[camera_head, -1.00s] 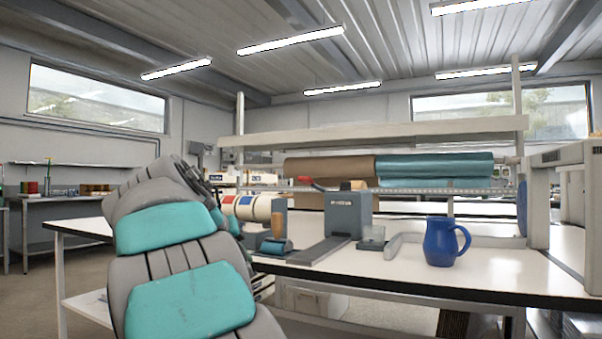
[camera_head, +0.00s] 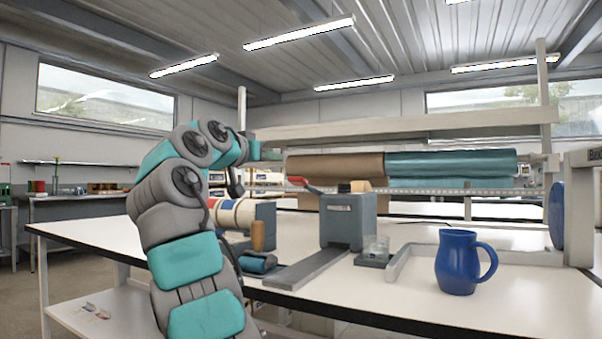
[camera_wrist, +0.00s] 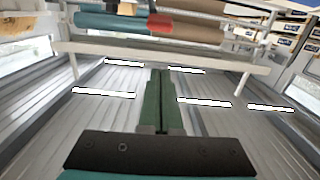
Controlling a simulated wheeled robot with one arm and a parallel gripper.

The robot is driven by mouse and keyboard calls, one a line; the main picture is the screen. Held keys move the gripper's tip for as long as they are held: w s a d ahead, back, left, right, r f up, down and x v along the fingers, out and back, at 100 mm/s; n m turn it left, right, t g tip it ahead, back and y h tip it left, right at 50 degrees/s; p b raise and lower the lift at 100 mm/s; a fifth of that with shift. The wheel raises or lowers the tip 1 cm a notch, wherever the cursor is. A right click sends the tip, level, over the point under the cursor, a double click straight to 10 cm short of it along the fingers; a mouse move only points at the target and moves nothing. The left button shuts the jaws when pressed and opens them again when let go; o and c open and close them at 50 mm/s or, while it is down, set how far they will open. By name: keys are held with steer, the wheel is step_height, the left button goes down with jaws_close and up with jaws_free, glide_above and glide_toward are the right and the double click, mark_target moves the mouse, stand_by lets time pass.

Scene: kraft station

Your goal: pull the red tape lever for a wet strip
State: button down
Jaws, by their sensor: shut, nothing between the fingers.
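The red tape lever (camera_head: 302,184) sticks up to the left from the top of the grey-blue tape dispenser (camera_head: 348,222) on the white table. My gripper (camera_head: 272,154) is at the end of my raised arm, a little above and left of the lever, and looks small there. In the wrist view, which is upside down, my green gripper fingers (camera_wrist: 160,75) lie together with nothing between them. The red lever (camera_wrist: 160,21) shows beyond their tips, apart from them. The dispenser's body is hard to make out in that view.
Brown (camera_head: 335,167) and teal (camera_head: 450,164) paper rolls lie behind the dispenser under a shelf (camera_head: 400,128). A blue mug (camera_head: 457,262) stands at the front right. A small glass (camera_head: 376,246) sits right of the dispenser. A wooden-handled roller (camera_head: 258,236) is at its left.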

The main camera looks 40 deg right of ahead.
mark_target(296, 177)
steer(key=shift+m, duration=0.3)
steer(key=p+x, duration=0.1)
steer(key=x, duration=0.4)
steer(key=p+x, duration=0.2)
steer(key=x, duration=0.3)
steer(key=shift+s+d, duration=0.1)
steer(key=shift+d, duration=0.3)
steer(key=shift+s+a+f+b, duration=0.1)
steer(key=shift+a+f+b, duration=0.25)
steer(key=shift+f+b, duration=0.2)
steer(key=shift+s+a+f, duration=0.1)
steer(key=shift+a+f, duration=0.05)
steer(key=shift+f, duration=0.35)
steer(key=shift+s+a+f, duration=0.1)
steer(key=shift+a+f, duration=0.05)
steer(key=shift+f, duration=0.3)
steer(key=shift+f+b, duration=0.15)
steer(key=shift+b, duration=0.25)
